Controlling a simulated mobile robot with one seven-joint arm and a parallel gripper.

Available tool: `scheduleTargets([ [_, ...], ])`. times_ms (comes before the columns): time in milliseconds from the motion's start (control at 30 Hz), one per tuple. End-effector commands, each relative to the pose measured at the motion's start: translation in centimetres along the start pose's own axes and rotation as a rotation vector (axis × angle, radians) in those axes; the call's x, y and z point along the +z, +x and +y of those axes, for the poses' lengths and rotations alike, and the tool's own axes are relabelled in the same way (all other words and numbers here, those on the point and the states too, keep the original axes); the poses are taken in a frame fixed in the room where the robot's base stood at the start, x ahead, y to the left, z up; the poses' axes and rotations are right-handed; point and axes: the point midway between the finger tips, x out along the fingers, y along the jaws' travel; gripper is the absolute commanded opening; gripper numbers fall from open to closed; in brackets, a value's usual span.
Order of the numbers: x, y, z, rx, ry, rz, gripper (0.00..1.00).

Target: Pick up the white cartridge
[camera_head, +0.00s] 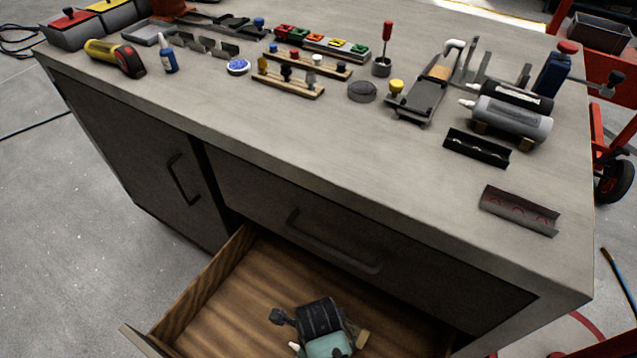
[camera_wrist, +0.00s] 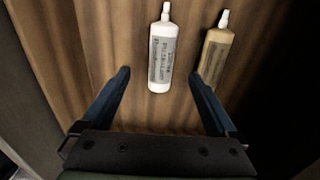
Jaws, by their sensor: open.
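The white cartridge (camera_wrist: 160,55) lies on the wooden floor of the open drawer, its nozzle pointing to the top of the wrist view and a grey printed label on its body. My gripper (camera_wrist: 160,75) is open above it, with one dark blue finger on each side of the white cartridge in the picture; contact cannot be seen. A tan cartridge (camera_wrist: 216,56) lies to its right, by the right fingertip. In the head view my gripper (camera_head: 320,328) is low in the drawer and hides most of the white cartridge; a small white tip shows at its left.
The open drawer (camera_head: 215,290) has wooden side walls around my gripper, under the bench top (camera_head: 330,140). The bench holds a grey cartridge (camera_head: 512,118), a black tray (camera_head: 477,148), a curved dark tray (camera_head: 520,210) and several tools. The bench's front strip is clear.

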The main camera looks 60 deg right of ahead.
Motion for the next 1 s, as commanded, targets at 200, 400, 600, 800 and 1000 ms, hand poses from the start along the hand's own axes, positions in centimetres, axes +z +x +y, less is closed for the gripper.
scheduleTargets([
  [200, 0.1, 4.0, -0.1, -0.001, -0.003, -0.002, 0.94],
  [400, 0.1, 5.2, -0.1, -0.003, -0.004, -0.004, 0.94],
  [600, -0.3, 8.3, -0.4, -0.002, -0.003, -0.002, 0.94],
  [800, -0.3, 10.0, -0.4, -0.003, -0.004, -0.004, 0.94],
  [1000, -0.3, 9.9, -0.4, -0.004, -0.005, -0.004, 0.94],
])
